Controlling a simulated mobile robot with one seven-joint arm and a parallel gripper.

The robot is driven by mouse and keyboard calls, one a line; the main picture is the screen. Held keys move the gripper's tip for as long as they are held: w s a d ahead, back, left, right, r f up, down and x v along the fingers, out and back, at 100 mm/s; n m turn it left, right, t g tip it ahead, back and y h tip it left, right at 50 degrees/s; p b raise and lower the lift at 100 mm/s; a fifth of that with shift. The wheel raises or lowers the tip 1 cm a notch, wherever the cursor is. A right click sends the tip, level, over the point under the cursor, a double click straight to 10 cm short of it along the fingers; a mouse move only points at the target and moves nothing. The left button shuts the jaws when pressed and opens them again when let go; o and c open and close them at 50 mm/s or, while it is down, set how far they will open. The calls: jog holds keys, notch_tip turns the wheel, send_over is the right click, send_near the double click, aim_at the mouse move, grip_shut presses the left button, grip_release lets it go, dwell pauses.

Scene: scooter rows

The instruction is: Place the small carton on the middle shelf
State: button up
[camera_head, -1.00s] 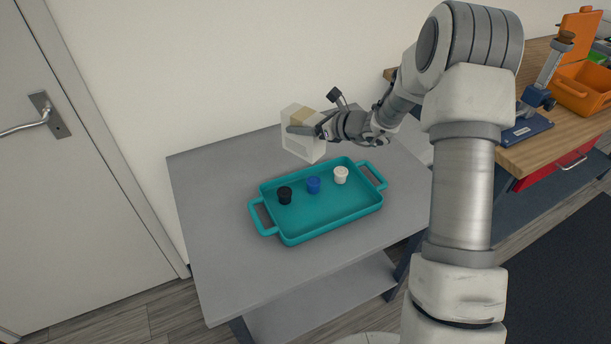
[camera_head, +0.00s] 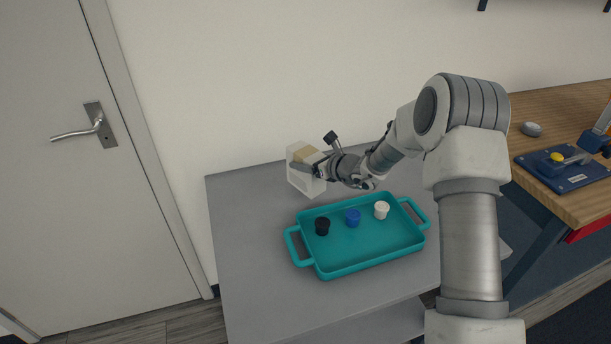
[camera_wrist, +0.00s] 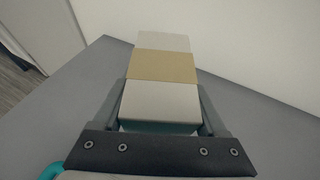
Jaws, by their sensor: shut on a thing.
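The small carton (camera_head: 303,182) is a white box with a tan band, held above the back left of the grey table in the head view. My gripper (camera_head: 310,168) is shut on it. In the wrist view the carton (camera_wrist: 160,98) lies between the two fingers of my gripper (camera_wrist: 162,120), its white and tan top facing the camera. The underside of the carton is hidden there. No middle shelf can be made out for certain; a lower grey shelf (camera_head: 375,325) shows under the table.
A teal tray (camera_head: 345,268) with a black cup (camera_head: 322,226), a blue cup (camera_head: 352,218) and a white cup (camera_head: 381,210) stands on the grey table (camera_head: 240,245). A door (camera_head: 75,210) is at left. A wooden bench (camera_head: 540,105) with a blue device (camera_head: 565,170) is at right.

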jog(key=shift+a+f, duration=0.35)
jog(key=shift+f, duration=1.75)
jog(key=shift+f+b, duration=0.25)
jog(key=shift+b, duration=0.25)
jog(key=o, duration=1.5)
jog(key=shift+r, duration=0.1)
